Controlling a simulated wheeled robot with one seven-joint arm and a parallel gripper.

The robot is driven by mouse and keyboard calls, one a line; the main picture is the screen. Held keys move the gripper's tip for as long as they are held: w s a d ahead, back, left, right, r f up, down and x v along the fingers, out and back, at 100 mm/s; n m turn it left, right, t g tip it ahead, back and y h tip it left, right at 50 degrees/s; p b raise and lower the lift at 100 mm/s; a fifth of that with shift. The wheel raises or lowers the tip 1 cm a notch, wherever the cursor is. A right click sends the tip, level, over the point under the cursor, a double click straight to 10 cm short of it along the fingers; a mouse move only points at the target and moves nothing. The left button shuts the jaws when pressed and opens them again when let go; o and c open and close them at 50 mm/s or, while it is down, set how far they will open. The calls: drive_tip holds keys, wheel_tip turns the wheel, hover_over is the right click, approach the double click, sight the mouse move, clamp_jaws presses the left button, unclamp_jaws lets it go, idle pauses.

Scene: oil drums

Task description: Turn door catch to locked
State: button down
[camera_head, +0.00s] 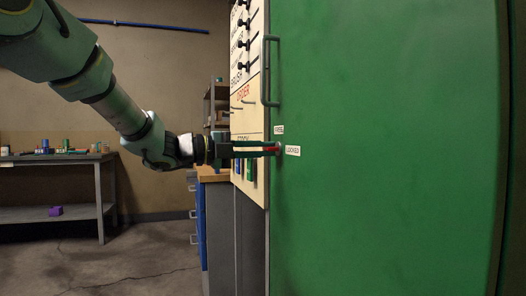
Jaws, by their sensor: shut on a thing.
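The door catch (274,149) is a small reddish piece at the left edge of a large green door (390,160), below the door's vertical grey handle (266,70). A white label reading "LOCKED" (292,150) is just right of the catch. A second small label (279,130), too small to read surely, is above it. My gripper (270,149) reaches in from the left, level with the catch, and is shut on it. The fingers hide part of the catch, so its exact angle is hard to tell.
A grey table (60,214) with small coloured items stands at far left. The floor between is clear.

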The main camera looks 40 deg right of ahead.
drive_tip(key=c, duration=0.9)
unclamp_jaws()
drive_tip(key=v, duration=1)
drive_tip(key=shift+w+a, duration=0.15)
drive_tip(key=shift+a, duration=0.25)
